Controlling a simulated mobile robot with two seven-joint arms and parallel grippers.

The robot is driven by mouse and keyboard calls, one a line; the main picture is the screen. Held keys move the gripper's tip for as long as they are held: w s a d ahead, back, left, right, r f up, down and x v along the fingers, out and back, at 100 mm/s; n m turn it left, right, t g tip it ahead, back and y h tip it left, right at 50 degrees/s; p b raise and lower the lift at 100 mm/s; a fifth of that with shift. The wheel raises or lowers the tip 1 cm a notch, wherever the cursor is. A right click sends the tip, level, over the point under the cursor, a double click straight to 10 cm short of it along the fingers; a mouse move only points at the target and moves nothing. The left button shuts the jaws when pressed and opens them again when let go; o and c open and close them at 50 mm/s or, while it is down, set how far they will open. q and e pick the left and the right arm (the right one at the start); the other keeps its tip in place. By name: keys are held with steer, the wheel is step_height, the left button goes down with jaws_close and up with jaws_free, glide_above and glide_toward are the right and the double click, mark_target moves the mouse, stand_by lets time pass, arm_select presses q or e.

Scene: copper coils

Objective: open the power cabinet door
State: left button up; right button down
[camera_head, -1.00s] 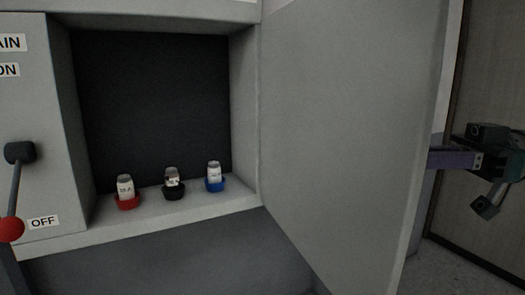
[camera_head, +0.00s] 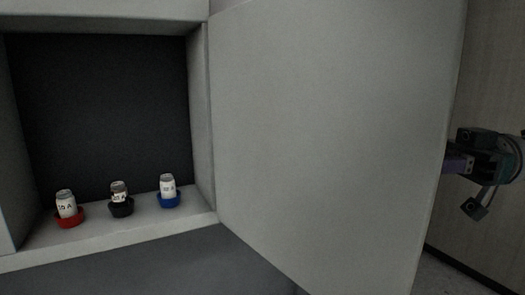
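The grey power cabinet (camera_head: 201,110) stands in front of me with its dark inside showing. Its door (camera_head: 325,140) is swung open on the right side, hinged next to the opening, and fills the middle and right of the view. My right arm (camera_head: 490,165) comes in from the right edge. Its gripper reaches behind the door's free edge, and its fingertips are hidden by the door, so I cannot tell whether it is open or touching. My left gripper is not in view.
Inside the cabinet, three labelled fuses stand on the ledge: one in a red holder (camera_head: 69,218), one in a black holder (camera_head: 121,208), one in a blue holder (camera_head: 169,201). A wall panel (camera_head: 485,60) and floor (camera_head: 440,275) lie right of the door.

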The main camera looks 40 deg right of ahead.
steer(key=c, duration=0.9)
jaws_free()
steer(key=shift+a, duration=0.1)
